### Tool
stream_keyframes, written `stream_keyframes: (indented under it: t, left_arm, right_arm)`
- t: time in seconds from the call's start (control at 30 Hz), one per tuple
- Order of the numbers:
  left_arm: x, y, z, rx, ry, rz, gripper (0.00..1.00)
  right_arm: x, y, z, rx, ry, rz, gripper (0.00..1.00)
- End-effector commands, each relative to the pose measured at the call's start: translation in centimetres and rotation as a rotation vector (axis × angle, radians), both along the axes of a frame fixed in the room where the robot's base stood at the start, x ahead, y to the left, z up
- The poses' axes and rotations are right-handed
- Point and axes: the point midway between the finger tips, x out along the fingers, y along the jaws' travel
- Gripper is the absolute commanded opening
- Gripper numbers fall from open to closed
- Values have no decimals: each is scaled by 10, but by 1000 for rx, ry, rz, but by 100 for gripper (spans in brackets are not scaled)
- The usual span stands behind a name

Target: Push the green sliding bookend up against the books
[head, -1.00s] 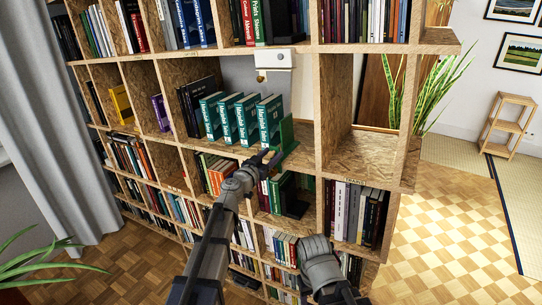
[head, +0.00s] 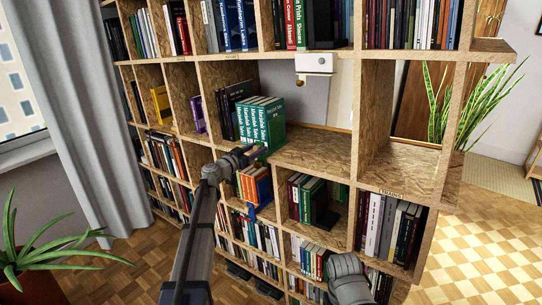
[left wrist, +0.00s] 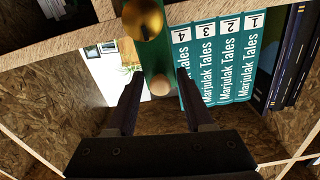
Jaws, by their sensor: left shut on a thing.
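The green sliding bookend (left wrist: 157,52) stands upright on the middle shelf. It has a brass ball and a pale wooden knob on its near side. My left gripper (left wrist: 158,98) is shut on the bookend, with the knob between its fingers; in the head view the gripper (head: 264,149) reaches in at the shelf's front edge. The teal Marjulak Tales books (head: 260,118) stand upright and close together just left of the bookend in the head view. They also show in the left wrist view (left wrist: 218,58), with no clear gap to the bookend.
Dark books (head: 233,105) stand left of the teal ones. The shelf board (head: 310,150) right of the bookend is bare. A white fitting (head: 314,64) hangs above it. A wooden upright (head: 370,110) bounds the bay on the right.

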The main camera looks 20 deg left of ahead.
Motion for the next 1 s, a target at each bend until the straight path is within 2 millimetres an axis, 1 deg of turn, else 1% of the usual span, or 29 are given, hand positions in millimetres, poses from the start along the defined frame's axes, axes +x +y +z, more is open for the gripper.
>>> stream_keyframes:
  t: [0.03, 0.1, 0.2, 0.4, 0.7, 0.73, 0.77, 0.8, 1.0]
  left_arm:
    - [7, 13, -2, 5, -1, 9, 0]
    - [10, 22, -3, 5, -1, 10, 0]
    - [13, 30, -4, 5, -1, 8, 0]
    - [15, 36, -4, 4, -1, 8, 0]
    - [15, 36, -4, 4, -1, 8, 0]
    - [15, 36, -4, 4, -1, 8, 55]
    - [15, 36, -4, 4, -1, 8, 58]
    - [14, 35, -4, 4, -2, 7, 59]
    - [14, 34, -4, 2, -1, 5, 59]
  right_arm:
    - [0, 0, -2, 0, 0, 0, 58]
    - [0, 0, -3, 0, 0, 0, 58]
    - [0, 0, -4, 0, 0, 0, 58]
    - [0, 0, -4, 0, 0, 0, 58]
    - [0, 0, -4, 0, 0, 0, 58]
    - [0, 0, -4, 0, 0, 0, 58]
    - [0, 0, -4, 0, 0, 0, 58]
    - [0, 0, -4, 0, 0, 0, 58]
    - [0, 0, -4, 0, 0, 0, 58]
